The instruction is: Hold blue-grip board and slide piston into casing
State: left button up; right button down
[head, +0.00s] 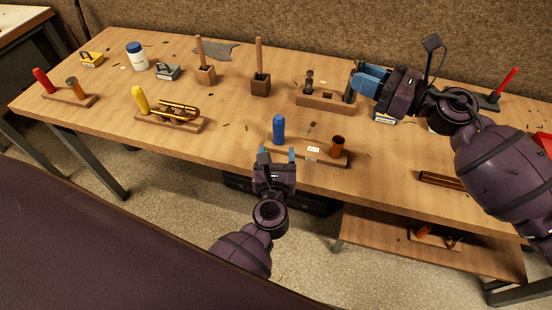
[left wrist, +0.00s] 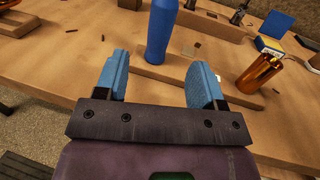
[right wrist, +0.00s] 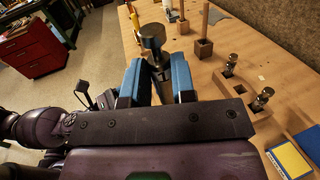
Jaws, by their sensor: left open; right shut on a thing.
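The blue-grip board (head: 325,159) lies near the table's front edge, with an upright blue grip (head: 278,128) at its left and a copper-coloured casing (head: 337,147) at its right. My left gripper (head: 277,155) is open and empty at the front edge, in front of the blue grip. In the left wrist view the blue grip (left wrist: 162,30) stands just beyond the gap between the fingers, and the casing (left wrist: 259,72) is to the right. My right gripper (head: 369,80) is shut on a metal piston (right wrist: 152,38), raised near the wooden rack. The head view does not clearly show this piston.
The wooden rack (head: 322,98) holds other pistons behind the board. A yellow-and-blue box (right wrist: 291,160) is near my right gripper. Tool blocks (head: 260,86) stand further left, and a yellow-grip board (head: 170,122) lies front left.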

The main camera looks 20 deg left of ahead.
aim_at(279, 125)
pick_arm(q)
jog(key=x, duration=1)
jog(key=shift+w+a, duration=0.1)
jog(key=shift+w, duration=0.15)
